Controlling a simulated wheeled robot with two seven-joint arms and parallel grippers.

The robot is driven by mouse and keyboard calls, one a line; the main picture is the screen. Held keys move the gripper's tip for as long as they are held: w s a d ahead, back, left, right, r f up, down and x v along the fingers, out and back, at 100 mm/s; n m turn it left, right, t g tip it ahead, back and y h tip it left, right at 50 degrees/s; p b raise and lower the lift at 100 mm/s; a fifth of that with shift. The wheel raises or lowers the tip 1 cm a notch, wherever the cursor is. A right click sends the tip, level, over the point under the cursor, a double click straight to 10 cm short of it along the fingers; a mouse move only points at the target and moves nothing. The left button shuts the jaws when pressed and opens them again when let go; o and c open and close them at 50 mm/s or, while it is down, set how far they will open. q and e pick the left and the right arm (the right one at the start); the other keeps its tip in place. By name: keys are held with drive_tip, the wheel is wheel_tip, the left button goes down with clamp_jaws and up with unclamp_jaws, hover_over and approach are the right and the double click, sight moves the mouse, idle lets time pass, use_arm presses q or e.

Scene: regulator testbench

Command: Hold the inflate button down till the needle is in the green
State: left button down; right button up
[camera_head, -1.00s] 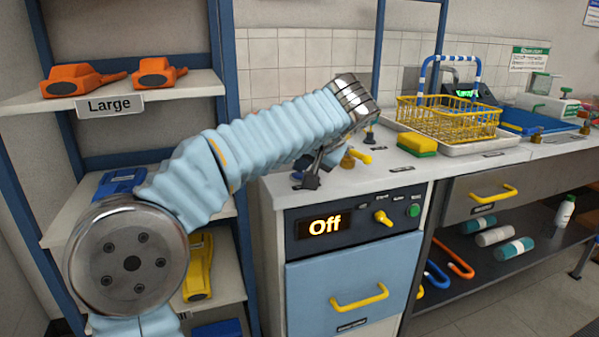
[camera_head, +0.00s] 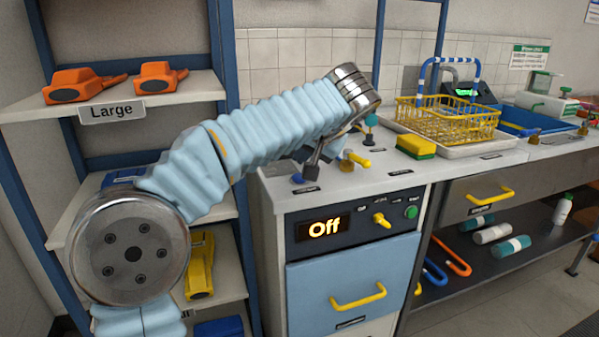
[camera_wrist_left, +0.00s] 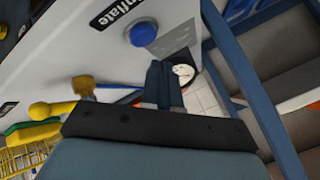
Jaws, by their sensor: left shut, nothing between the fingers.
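The blue inflate button (camera_head: 297,179) is on the white counter top, just left of my left gripper (camera_head: 311,172). In the left wrist view the button (camera_wrist_left: 142,35) stands beside a label (camera_wrist_left: 112,12) reading "Inflate". My left gripper (camera_wrist_left: 166,68) is shut and empty, its dark fingertips appearing apart from the button. A round gauge with a white face (camera_wrist_left: 184,72) shows just past the fingers, partly hidden by them. Its needle and green zone cannot be read. My right gripper is not in view.
A display (camera_head: 324,228) reads "Off" on the cabinet front, with a yellow knob (camera_head: 381,220) and green button (camera_head: 411,212). A yellow valve handle (camera_head: 358,159) and a teal-topped knob (camera_head: 371,120) stand near the gripper. A yellow-green sponge (camera_head: 416,147) and wire basket (camera_head: 447,118) are farther right.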

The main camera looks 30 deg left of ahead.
use_arm(q)
wheel_tip(320, 180, up, 4)
drive_tip(key=shift+r+p, duration=0.1)
drive_tip(key=shift+p, duration=1.15)
